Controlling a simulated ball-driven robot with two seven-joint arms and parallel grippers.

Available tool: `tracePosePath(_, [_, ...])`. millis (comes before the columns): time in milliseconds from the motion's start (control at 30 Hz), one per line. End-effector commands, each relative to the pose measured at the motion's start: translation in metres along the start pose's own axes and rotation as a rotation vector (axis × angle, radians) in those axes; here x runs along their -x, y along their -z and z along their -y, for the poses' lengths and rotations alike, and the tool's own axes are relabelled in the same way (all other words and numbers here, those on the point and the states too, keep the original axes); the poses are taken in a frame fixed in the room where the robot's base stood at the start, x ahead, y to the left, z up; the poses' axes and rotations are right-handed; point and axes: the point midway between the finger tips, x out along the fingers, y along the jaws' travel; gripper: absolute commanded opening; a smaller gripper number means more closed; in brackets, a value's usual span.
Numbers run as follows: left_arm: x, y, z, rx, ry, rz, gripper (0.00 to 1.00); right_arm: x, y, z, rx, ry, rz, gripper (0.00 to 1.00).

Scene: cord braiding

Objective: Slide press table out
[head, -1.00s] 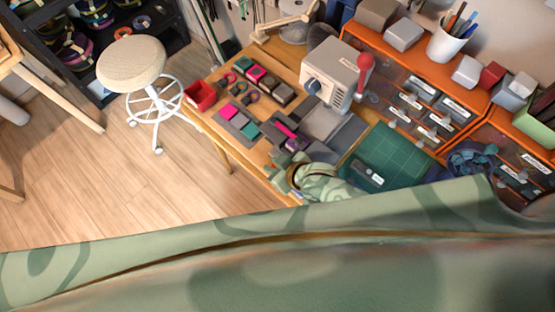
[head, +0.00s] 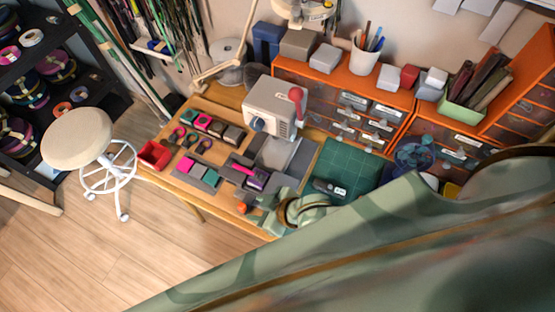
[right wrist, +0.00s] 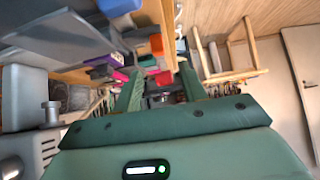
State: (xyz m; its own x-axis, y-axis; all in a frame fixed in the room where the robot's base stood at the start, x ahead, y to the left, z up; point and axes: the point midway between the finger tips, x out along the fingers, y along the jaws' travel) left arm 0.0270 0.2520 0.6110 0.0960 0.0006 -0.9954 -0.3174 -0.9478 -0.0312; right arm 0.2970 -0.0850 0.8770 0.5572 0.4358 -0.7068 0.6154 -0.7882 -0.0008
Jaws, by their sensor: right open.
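The grey press (head: 272,107) with a red-knobbed lever (head: 296,97) stands at the back of the wooden worktable (head: 185,205). A flat grey plate (head: 290,157), which looks like the press table, lies in front of and right of it; I cannot tell how far it is out. Grey plates also show at upper left in the right wrist view (right wrist: 60,38). My green right gripper (head: 284,212) is near the worktable's front edge, apart from the plate. Its two fingers (right wrist: 160,88) are apart with nothing seen held between them. My left gripper is not in view.
A green cutting mat (head: 345,165) lies right of the plate. Small coloured pieces and a red bin (head: 154,154) sit to the left. Orange drawer units (head: 345,85) line the back. A stool (head: 78,138) stands left. My green arm fills the lower right.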

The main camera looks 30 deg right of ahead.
Motion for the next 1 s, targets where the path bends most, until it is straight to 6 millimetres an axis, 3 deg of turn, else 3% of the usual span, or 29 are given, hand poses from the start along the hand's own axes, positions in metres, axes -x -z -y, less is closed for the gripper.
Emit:
tracePosePath(100, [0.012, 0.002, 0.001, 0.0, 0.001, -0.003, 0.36, 0.034, 0.001, 0.001, 0.0, 0.0, 0.002, 0.42])
tracePosePath(333, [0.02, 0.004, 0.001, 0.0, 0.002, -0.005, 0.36, 0.068, 0.0, 0.001, 0.001, 0.0, 0.001, 0.42])
tracePosePath(1000, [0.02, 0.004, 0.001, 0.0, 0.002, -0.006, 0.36, 0.074, -0.001, 0.001, 0.0, 0.001, 0.0, 0.42])
